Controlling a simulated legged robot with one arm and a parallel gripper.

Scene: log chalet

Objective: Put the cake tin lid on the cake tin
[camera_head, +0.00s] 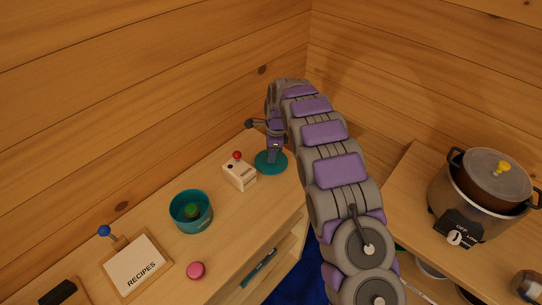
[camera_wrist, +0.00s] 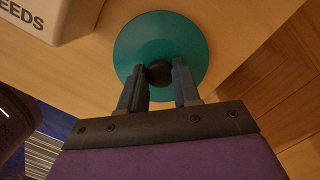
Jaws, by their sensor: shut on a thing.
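The cake tin lid (camera_head: 271,165) is a round teal disc at the right end of the wooden counter. In the wrist view the lid (camera_wrist: 190,38) shows its dark round knob between my fingers. My gripper (camera_wrist: 159,74) is shut on this knob; in the head view it (camera_head: 274,150) points down over the lid. I cannot tell whether the lid touches the counter. The cake tin (camera_head: 180,222) is a teal round tin, open at the top, standing left of the lid. Something green and brownish lies inside it.
A white box with a red knob (camera_head: 240,174) stands between tin and lid; its lettering shows in the wrist view (camera_wrist: 25,12). A recipes box (camera_head: 137,264) and a pink round thing (camera_head: 196,270) are nearby. A large pot (camera_head: 464,202) stands at right. Log walls close off the back.

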